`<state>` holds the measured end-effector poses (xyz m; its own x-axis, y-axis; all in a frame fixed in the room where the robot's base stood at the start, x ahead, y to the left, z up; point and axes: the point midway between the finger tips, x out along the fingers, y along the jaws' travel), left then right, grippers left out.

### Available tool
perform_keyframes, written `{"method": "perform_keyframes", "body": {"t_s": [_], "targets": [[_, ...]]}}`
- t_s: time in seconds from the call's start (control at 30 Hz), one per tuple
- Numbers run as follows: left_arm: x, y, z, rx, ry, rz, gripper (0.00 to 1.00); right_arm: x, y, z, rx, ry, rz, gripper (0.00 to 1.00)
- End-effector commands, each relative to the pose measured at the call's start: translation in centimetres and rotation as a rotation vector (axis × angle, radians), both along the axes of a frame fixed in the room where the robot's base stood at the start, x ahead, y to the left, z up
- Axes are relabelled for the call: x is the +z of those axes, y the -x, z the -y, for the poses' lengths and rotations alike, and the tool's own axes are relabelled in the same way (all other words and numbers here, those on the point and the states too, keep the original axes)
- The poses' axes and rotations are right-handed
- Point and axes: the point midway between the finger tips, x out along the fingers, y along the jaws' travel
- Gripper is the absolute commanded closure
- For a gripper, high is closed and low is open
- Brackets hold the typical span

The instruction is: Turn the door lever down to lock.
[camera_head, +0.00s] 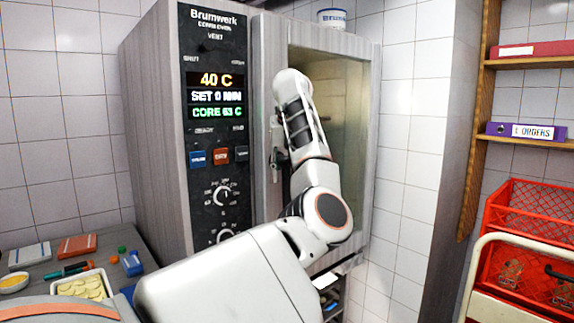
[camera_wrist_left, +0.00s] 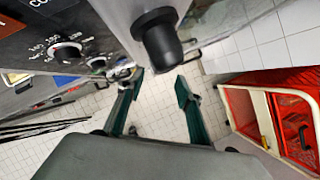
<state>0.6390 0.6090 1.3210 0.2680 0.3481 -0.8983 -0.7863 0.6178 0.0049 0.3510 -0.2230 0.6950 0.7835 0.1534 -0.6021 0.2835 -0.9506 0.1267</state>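The oven door (camera_head: 365,130) is grey-framed with a glass window and looks closed in the head view. My left arm crosses in front of it and hides much of it. Dark parts at the door's left edge are the lever (camera_head: 278,158), partly covered, and its exact angle is unclear. In the left wrist view the lever's black rounded grip (camera_wrist_left: 158,38) sticks out just beyond the fingertips. My left gripper (camera_wrist_left: 160,80) has its two dark green fingers apart, with nothing between them that I can see. Contact with the lever cannot be told. My right gripper is out of view.
The oven's control panel (camera_head: 217,130) is left of the door, reading 40 C. A counter with a tray of pale slices (camera_head: 82,287) is at lower left. Red crates (camera_head: 530,215) on a cart (camera_head: 480,265) stand at right. Tiled floor (camera_wrist_left: 155,115) is clear below the gripper.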

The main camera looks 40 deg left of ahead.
Motion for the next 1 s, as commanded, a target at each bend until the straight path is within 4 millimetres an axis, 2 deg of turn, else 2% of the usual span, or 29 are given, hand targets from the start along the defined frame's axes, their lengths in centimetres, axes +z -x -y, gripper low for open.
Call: {"method": "perform_keyframes", "body": {"t_s": [0.1,0.3,1.0], "targets": [[1.8,0.5,0.7,-0.002,0.001,0.001,0.65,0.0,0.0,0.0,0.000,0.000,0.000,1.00],[3.2,1.0,1.2,0.000,0.000,-0.002,0.65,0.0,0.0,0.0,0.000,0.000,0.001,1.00],[3.3,1.1,1.3,0.000,-0.001,-0.002,0.65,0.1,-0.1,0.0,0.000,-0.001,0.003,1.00]]}}
